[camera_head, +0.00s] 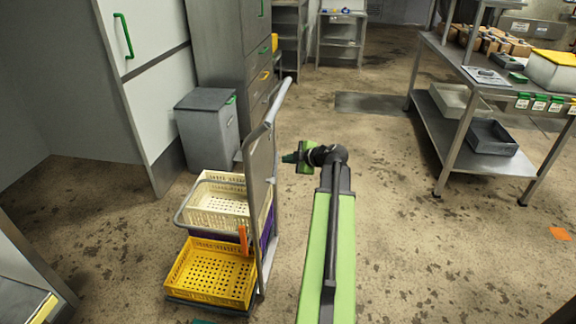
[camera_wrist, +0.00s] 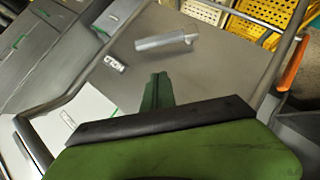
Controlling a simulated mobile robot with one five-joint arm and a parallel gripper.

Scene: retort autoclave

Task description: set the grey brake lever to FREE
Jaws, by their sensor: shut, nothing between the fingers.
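The grey brake lever (camera_wrist: 165,42) shows in the wrist view as a pale bar on the grey panel (camera_wrist: 215,70) of the cart. It lies roughly across the picture, above my fingertips and apart from them. A HOLD label (camera_wrist: 114,63) sits on the panel to its left and appears upside down. I cannot make out a FREE label. My gripper (camera_wrist: 157,80) is shut and empty, pointing at the panel below the lever. In the head view my gripper (camera_head: 290,158) is just right of the cart's upright panel (camera_head: 262,165), where the lever cannot be made out.
The cart carries a cream crate (camera_head: 222,205) and a yellow crate (camera_head: 210,272). An orange piece (camera_head: 243,240) is on its frame. A grey bin (camera_head: 207,125) and cabinets stand behind. A steel table (camera_head: 455,125) stands at right. Floor between cart and table is clear.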

